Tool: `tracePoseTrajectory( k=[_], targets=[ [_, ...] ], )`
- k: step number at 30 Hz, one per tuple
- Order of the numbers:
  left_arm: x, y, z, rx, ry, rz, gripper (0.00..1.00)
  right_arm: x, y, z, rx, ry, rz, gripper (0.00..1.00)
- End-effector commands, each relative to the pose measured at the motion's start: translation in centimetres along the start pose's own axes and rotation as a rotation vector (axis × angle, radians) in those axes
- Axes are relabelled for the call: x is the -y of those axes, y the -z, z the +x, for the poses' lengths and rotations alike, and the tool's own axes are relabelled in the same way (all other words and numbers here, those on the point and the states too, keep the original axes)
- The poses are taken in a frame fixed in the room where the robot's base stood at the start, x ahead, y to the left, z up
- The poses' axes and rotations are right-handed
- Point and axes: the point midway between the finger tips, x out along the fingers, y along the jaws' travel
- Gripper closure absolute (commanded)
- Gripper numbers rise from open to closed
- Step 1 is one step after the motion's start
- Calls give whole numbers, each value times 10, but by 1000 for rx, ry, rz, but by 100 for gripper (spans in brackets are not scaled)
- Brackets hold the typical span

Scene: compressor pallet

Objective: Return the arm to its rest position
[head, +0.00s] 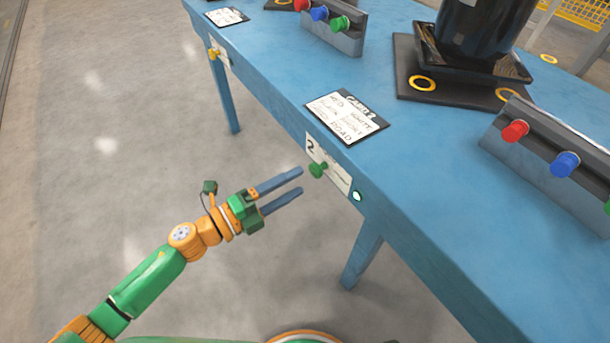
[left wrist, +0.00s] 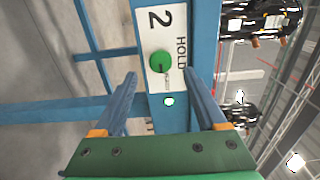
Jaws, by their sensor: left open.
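My left gripper (head: 284,190) is open and empty, with its two blue-grey fingers apart. It is in front of the blue table's front edge, at the left of a green knob (head: 318,170). The knob sits on a white label marked 2 (head: 335,176). In the left wrist view the green knob (left wrist: 161,63) shows beyond and between the fingertips (left wrist: 160,82), apart from them. The green and orange left arm (head: 150,280) reaches in from the lower left. My right gripper is not in view.
The blue table (head: 420,180) carries a written card (head: 346,115), a dark pad with a black cylinder, and grey blocks with coloured knobs (head: 565,164). A small lit green light (head: 357,196) is beside the label. The grey floor (head: 110,110) at the left is clear.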

Motion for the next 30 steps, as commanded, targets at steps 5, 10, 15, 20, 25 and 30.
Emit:
tracePoseTrajectory(
  k=[5, 10, 15, 20, 25, 30],
  targets=[
    [-1, 0, -28, -1, -2, 0, 26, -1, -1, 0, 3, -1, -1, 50],
    [0, 0, -31, -2, 1, 2, 26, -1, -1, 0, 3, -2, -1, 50],
    [0, 0, -31, -2, 1, 2, 26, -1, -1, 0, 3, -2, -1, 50],
    [-6, -6, -32, 31, -6, -30, 26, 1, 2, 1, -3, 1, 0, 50],
    [-102, -72, -69, 456, -106, -467, 26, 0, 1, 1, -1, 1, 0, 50],
    [-247, -65, -161, 979, -260, -1015, 26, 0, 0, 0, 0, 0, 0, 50]
  ],
)
